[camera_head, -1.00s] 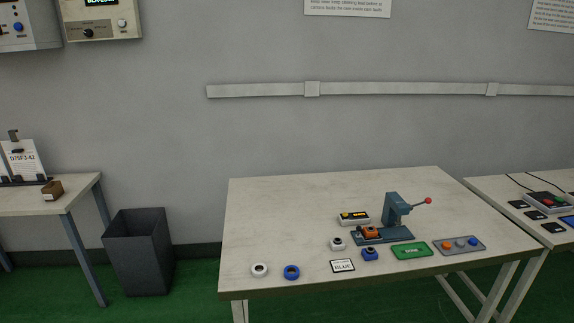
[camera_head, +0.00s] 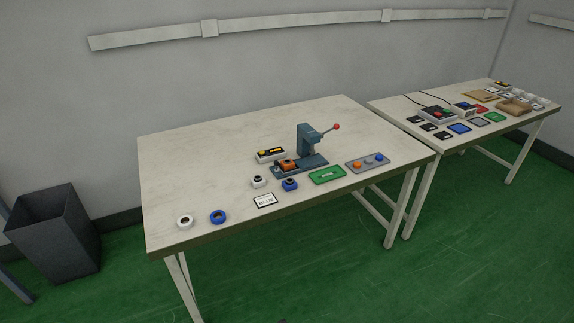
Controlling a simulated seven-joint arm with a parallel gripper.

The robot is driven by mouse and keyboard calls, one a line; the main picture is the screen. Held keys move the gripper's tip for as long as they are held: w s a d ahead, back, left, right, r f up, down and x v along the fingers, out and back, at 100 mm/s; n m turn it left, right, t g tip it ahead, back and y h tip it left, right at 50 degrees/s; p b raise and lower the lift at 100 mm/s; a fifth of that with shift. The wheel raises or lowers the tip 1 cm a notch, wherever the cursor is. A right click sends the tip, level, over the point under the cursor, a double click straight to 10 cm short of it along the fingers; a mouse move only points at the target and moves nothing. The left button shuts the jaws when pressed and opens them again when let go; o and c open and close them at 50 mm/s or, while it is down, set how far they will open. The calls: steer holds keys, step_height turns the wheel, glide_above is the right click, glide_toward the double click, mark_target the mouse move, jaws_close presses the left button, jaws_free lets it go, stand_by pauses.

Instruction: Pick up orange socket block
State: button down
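The orange socket block (camera_head: 287,164) sits on the base of a blue-grey lever press (camera_head: 311,142), in front of its upright column, on the near table (camera_head: 200,150). The press has a lever with a red knob, pointing up to the right. A white block (camera_head: 258,182) and a blue block (camera_head: 290,185) stand just in front of the press. My gripper is not in view.
A blue ring (camera_head: 218,217), a white ring (camera_head: 185,221), a "BLUE" card (camera_head: 265,201), a green tray (camera_head: 326,176) and a grey tray (camera_head: 357,168) lie along the front. A yellow-labelled box (camera_head: 270,155) is left of the press. The table's back left is clear.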

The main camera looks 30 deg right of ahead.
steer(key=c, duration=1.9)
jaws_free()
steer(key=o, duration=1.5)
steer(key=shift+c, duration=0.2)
